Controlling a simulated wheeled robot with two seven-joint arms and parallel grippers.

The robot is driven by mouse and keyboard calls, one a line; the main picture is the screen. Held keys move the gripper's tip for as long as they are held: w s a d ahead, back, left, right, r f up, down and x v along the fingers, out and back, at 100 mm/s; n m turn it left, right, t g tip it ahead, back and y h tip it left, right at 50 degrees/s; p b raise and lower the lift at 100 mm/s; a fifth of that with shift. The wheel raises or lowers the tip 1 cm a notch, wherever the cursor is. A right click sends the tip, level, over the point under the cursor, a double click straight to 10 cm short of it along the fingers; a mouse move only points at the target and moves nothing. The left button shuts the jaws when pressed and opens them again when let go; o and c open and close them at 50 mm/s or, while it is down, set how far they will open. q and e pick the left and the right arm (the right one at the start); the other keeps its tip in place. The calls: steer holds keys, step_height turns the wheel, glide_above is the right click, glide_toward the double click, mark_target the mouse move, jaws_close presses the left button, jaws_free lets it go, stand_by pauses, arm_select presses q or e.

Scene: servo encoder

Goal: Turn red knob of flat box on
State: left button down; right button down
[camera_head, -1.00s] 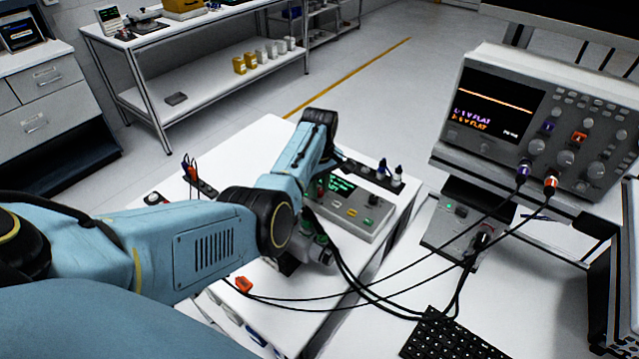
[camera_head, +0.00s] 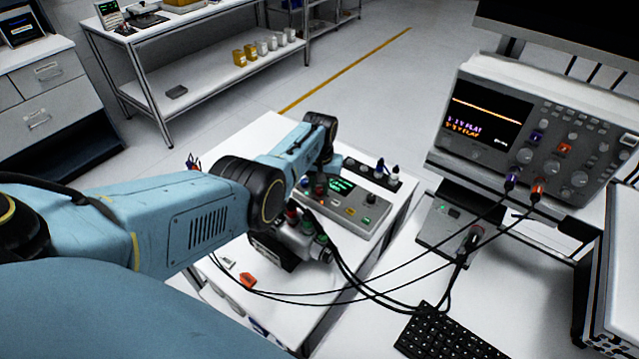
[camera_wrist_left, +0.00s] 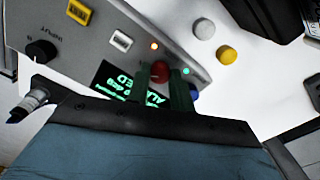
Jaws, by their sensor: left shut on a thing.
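The flat box (camera_head: 343,217) is a grey box with a dark green-lit screen (camera_head: 342,186) and coloured buttons, lying on the white bench. In the left wrist view its panel (camera_wrist_left: 70,50) shows a black INPUT knob (camera_wrist_left: 41,50), an orange light and a green light. The red knob (camera_wrist_left: 159,71) sits beside the screen's edge. My left gripper (camera_wrist_left: 165,82) has its two green fingers on either side of the red knob and is shut on it. The fingers cover part of the knob and the screen text. In the head view my arm largely hides this gripper.
An oscilloscope (camera_head: 520,135) with purple and orange probe plugs stands at the right. Black cables (camera_head: 345,275) run across the bench beside a cylindrical device (camera_head: 305,240). A keyboard (camera_head: 450,335) lies at the bottom.

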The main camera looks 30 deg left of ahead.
mark_target(319, 189)
arm_select(q)
steer(key=shift+w+m, duration=0.1)
steer(key=shift+m, duration=0.6)
steer(key=c, duration=1.2)
jaws_free()
steer(key=shift+c, duration=0.2)
step_height(319, 189, up, 6)
steer(key=p, duration=0.3)
steer(key=shift+r, duration=0.15)
step_height(319, 189, up, 7)
steer(key=shift+p, duration=0.35)
